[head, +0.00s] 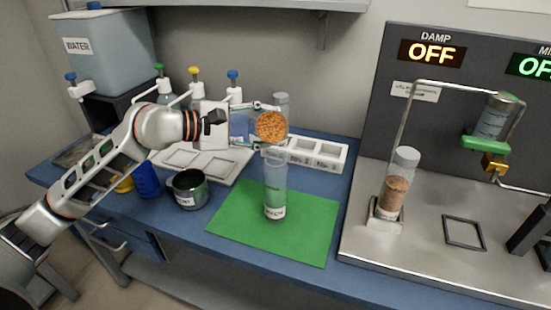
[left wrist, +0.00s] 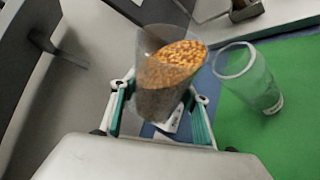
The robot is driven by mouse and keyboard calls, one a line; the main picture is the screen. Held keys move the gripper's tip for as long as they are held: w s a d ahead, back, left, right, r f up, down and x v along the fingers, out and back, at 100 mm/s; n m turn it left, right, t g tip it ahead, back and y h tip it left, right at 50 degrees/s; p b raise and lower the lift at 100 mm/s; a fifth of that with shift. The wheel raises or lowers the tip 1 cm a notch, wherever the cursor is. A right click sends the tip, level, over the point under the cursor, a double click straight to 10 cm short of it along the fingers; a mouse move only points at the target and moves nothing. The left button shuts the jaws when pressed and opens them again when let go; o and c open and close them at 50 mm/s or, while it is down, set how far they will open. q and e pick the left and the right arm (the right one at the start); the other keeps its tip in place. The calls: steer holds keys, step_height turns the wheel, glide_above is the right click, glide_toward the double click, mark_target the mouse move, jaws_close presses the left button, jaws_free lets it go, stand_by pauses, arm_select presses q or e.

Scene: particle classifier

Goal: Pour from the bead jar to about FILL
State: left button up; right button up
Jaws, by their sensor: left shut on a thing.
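My left gripper (head: 262,125) is shut on the clear bead jar (head: 271,126), which is full of orange beads. The jar is tilted, its open mouth facing the head camera, above and behind the clear cylinder (head: 275,185). The cylinder stands upright on the green mat (head: 235,222), with a label low on its wall. In the left wrist view the jar (left wrist: 168,75) sits between the fingers (left wrist: 160,108), its beads slanted near the rim. The cylinder (left wrist: 250,80) is beside it there, apart from the jar. No beads show clearly inside the cylinder. My right gripper is not in view.
A dark metal cup (head: 188,190) and a blue cup (head: 147,180) stand left of the mat. A white rack (head: 325,155) lies behind it. A steel bench (head: 430,240) with a tube of brown grains (head: 396,190) is at right. The mat's front is clear.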

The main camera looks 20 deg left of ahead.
arm_select(q)
steer(key=shift+w, duration=0.15)
steer(key=shift+r, duration=0.1)
steer(key=shift+r+m+t, duration=0.15)
steer(key=shift+m+t, duration=0.15)
steer(key=shift+r, duration=0.15)
stand_by(0.5)
steer(key=shift+r+m, duration=0.15)
steer(key=shift+m, duration=0.15)
